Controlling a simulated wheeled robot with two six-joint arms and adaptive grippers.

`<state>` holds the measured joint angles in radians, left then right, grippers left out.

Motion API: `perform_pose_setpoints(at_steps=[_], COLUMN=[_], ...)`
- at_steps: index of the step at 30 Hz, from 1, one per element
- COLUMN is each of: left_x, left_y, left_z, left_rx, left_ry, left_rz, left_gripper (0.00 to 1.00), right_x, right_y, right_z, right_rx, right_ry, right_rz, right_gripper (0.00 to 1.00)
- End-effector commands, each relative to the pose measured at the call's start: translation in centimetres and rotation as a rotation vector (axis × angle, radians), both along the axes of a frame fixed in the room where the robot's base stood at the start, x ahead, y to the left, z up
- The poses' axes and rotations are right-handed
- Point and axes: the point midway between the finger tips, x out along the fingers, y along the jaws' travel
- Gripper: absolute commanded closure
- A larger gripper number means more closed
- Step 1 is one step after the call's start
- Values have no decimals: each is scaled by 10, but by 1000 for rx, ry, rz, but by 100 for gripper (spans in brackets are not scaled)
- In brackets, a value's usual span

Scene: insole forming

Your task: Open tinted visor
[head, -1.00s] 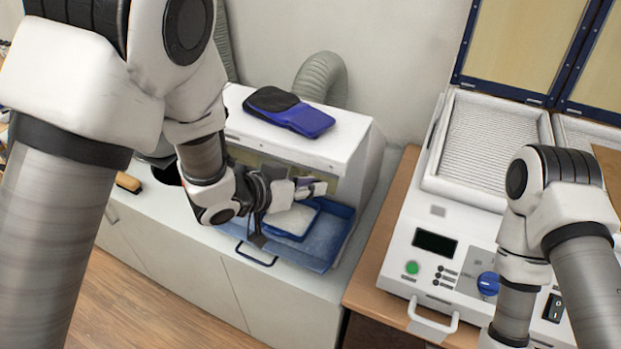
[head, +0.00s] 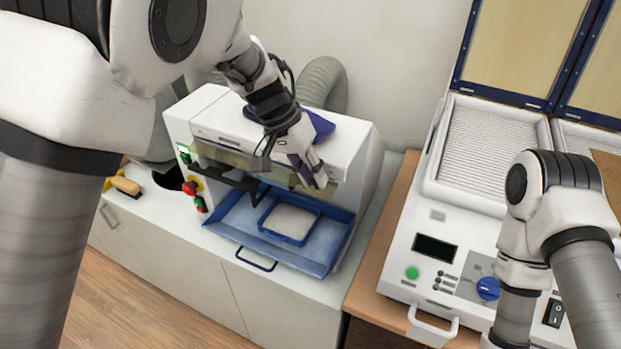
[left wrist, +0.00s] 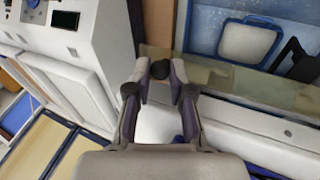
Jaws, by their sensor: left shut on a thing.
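The tinted visor (head: 222,155) is a brownish see-through strip across the front of the white machine (head: 352,140), above its blue tray. It also shows in the left wrist view (left wrist: 225,77), with the blue tray beyond it. My left gripper (head: 318,179) is at the right part of the visor, in front of the machine's upper edge. In the left wrist view my left gripper (left wrist: 160,72) is shut on a dark round knob (left wrist: 160,69) at the visor's end. My right arm shows at the right, but its gripper is out of view.
The blue tray (head: 328,236) sticks out of the machine and holds a blue-rimmed white pad (head: 290,221). A dark blue item (head: 322,125) lies on the machine's top. Red and green buttons (head: 190,188) are at its left. A white press (head: 405,240) stands right.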

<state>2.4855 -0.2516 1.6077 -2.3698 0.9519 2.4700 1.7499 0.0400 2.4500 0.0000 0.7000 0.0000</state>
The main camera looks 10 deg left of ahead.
Motion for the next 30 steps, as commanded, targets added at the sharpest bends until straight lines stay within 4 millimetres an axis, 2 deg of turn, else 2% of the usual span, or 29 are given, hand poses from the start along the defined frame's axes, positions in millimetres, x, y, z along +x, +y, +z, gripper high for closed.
perform_pose_setpoints(at_steps=[12,29,30], left_x=[8,9,9], left_y=[-3,-3,-3], left_z=[7,8,8], left_rx=[66,76,76], left_ry=[208,241,240], left_rz=[2,3,3], left_gripper=[100,100,68], right_x=[0,0,0], right_y=[0,0,0], right_z=[0,0,0], right_rx=[0,0,0], right_ry=[0,0,0], right_rz=[0,0,0], right_gripper=[60,60,60])
